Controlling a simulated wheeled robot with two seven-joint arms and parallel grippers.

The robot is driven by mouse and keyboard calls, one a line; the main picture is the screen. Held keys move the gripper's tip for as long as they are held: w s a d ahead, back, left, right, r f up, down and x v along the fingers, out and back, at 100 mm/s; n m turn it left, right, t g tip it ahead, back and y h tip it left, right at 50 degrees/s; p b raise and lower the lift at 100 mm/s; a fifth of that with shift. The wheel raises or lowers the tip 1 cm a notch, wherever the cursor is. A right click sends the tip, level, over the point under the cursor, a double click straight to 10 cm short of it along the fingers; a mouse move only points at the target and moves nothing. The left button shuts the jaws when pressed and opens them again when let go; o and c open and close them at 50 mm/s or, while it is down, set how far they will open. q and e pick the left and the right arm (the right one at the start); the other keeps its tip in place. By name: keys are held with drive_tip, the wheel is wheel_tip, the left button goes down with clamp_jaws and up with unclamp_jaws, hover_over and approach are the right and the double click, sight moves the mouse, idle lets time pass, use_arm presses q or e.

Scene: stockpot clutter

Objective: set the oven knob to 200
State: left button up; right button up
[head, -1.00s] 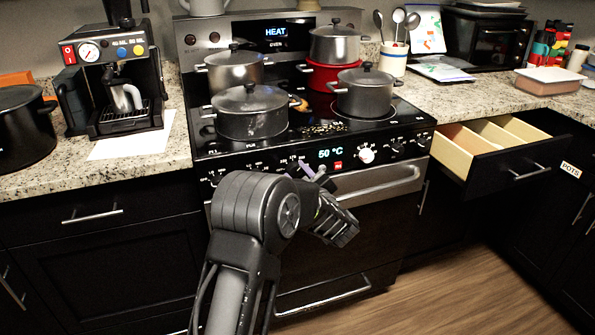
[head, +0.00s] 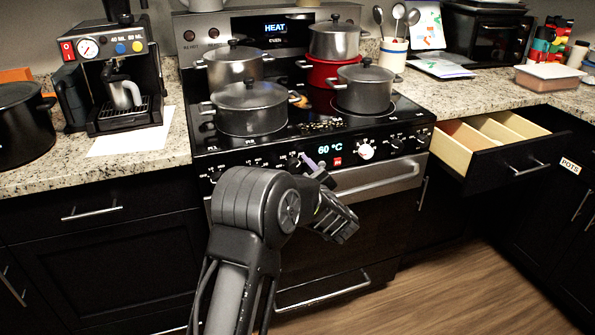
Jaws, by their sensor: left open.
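A white-faced knob (head: 365,151) sits right of the display, and a dark knob (head: 396,143) is further right. My left gripper (head: 312,168) is at the panel, below and left of the display, with its fingers open. A small knob (head: 293,162) shows just left of the fingertips. Whether the fingers touch a knob I cannot tell, as the gripper and arm hide part of the panel. My right gripper is out of view.
Lidded pots, including a front left one (head: 249,108), crowd the hob above the panel. The oven handle (head: 378,181) runs just below the panel. An open drawer (head: 500,150) juts out at the right. A coffee machine (head: 113,80) stands on the left counter.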

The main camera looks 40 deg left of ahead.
use_arm(q)
drive_tip(key=v, duration=0.7)
drive_tip(key=shift+s+d, duration=0.2)
drive_tip(key=shift+d, duration=0.1)
